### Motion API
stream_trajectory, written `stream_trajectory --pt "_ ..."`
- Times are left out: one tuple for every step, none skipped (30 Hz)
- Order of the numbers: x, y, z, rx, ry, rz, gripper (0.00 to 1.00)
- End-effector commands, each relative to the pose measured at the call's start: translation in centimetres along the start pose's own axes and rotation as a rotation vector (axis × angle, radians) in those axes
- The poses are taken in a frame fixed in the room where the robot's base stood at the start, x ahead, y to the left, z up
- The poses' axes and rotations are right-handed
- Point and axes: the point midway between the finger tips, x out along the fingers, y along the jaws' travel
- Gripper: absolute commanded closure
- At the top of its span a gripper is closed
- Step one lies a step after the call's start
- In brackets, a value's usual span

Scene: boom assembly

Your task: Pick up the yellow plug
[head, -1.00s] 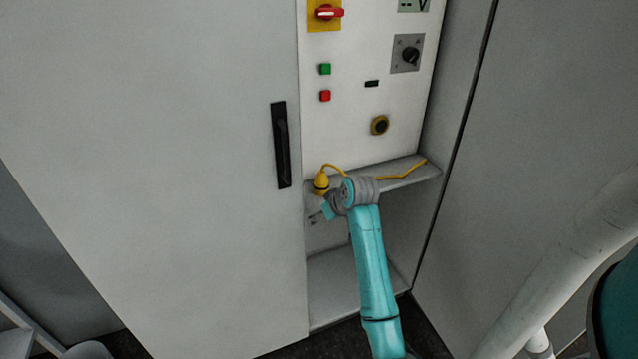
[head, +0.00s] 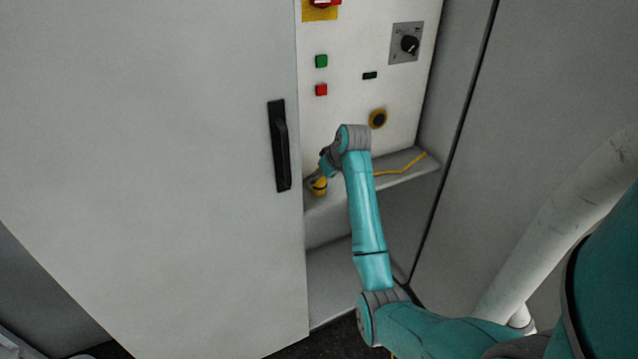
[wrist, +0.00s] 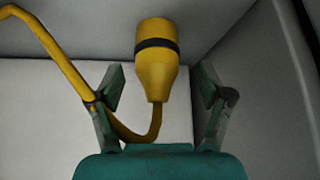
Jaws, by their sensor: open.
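The yellow plug (head: 319,187) stands on the small shelf, partly hidden behind my wrist in the head view. In the wrist view the plug (wrist: 156,62) is a yellow body with a black band, its narrow end running into a yellow cable (wrist: 70,70). My gripper (wrist: 162,82) is open, with one finger on each side of the plug's narrow end and a gap on both sides. The cable passes by the left finger. In the head view my gripper (head: 318,174) is at the plug, its fingers mostly hidden.
The shelf (head: 410,170) carries the rest of the yellow cable to the right. Behind it is a white panel with a green button (head: 321,61), a red button (head: 321,90) and a round yellow-rimmed socket (head: 377,119). A cabinet door with a black handle (head: 280,145) stands close on the left.

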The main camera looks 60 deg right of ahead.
Motion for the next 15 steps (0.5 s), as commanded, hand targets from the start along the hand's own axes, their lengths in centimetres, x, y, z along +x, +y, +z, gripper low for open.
stream_trajectory --pt "0.5 0.0 0.0 0.000 -0.001 -0.001 0.22" --pt "0.8 0.1 -0.1 0.000 -0.001 -0.001 0.22" --pt "1.3 0.1 -0.1 0.001 -0.002 -0.001 0.22" --pt "1.8 0.2 -0.2 0.001 -0.003 -0.001 0.22" --pt "2.2 0.3 -0.3 0.001 -0.002 -0.001 0.22" --pt "2.8 0.3 -0.4 0.001 -0.003 -0.001 0.22" --pt "3.2 0.4 -0.5 0.001 -0.002 -0.001 0.22" --pt "3.6 0.4 -0.4 0.001 -0.002 -0.001 0.22" --pt "4.0 0.4 -0.4 0.000 -0.002 -0.001 0.22" --pt "4.3 0.4 -0.4 0.000 -0.001 0.000 0.22" --pt "4.5 0.4 -0.5 0.000 -0.001 0.000 0.22" --pt "4.8 0.4 -0.4 0.000 -0.001 0.000 0.22" --pt "4.9 0.4 -0.4 0.000 -0.001 0.000 0.22" --pt "5.0 0.4 -0.4 0.000 -0.001 0.000 0.22" --pt "5.0 0.4 -0.4 0.000 0.000 0.000 0.22"
